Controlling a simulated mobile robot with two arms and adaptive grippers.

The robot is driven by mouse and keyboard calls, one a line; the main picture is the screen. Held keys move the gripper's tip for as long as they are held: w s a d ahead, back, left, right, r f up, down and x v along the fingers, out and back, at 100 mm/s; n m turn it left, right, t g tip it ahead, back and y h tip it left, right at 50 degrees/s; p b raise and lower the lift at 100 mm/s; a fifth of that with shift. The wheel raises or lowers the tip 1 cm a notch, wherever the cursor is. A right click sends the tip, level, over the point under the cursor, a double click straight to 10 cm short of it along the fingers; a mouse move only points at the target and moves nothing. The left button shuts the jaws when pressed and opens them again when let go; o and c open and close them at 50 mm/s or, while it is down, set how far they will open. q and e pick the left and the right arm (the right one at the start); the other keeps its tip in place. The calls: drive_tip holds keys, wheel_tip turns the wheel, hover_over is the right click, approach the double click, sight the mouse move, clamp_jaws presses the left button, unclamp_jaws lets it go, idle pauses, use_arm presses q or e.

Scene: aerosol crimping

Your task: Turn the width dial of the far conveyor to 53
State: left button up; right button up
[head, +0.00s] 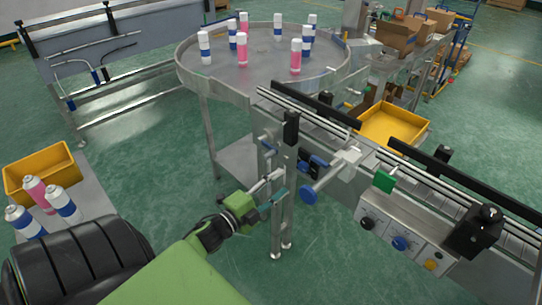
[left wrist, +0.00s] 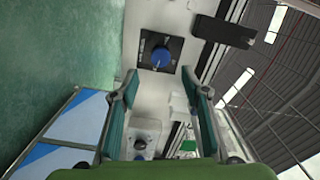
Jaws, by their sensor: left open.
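My left gripper (head: 276,188) is open and empty, beside the conveyor's metal leg frame. In the left wrist view its two teal-padded fingers (left wrist: 163,105) stand wide apart. A round blue dial (left wrist: 161,57) on a black square plate with white markings shows beyond the fingertips, apart from them. Its reading is too small to tell. Another blue knob (head: 400,243) is on the control box. My right gripper is not in view.
The control box (head: 385,243) also bears a black knob and a yellow button. A round steel table (head: 262,82) with several pink and blue cans stands behind. Yellow bins (head: 395,126) (head: 42,170) stand at right and left. Metal legs are close to my gripper.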

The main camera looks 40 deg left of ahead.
use_arm(q)
drive_tip(key=shift+s+a, duration=0.1)
drive_tip(key=shift+s, duration=1.5)
